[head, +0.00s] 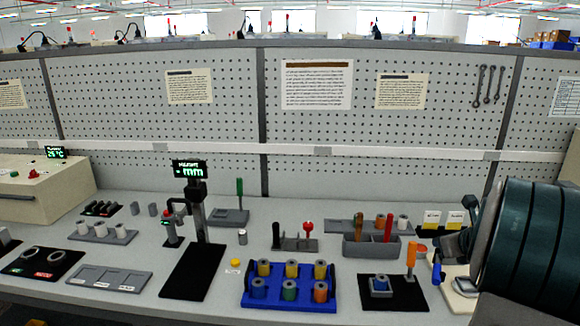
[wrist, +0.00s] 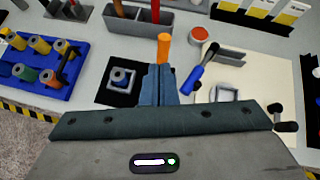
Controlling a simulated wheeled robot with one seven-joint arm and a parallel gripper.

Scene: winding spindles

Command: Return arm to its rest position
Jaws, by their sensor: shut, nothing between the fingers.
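My gripper (wrist: 160,72) is shut and empty in the wrist view, its two blue-grey fingers together above the bench. An orange handle (wrist: 164,48) shows just beyond the fingertips; it also stands upright in the head view (head: 411,256). A black mat (head: 408,294) with a small blue-grey block holding a spindle (wrist: 122,77) lies left of the fingers. In the head view my dark teal arm fills the right edge, raised over the bench, and covers part of it.
A blue rack (head: 290,304) of coloured spindles stands left of the mat. A blue-handled tool (wrist: 200,70) and a red-topped tin (wrist: 199,35) lie right of the fingers. A pegboard (head: 230,130) closes the back.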

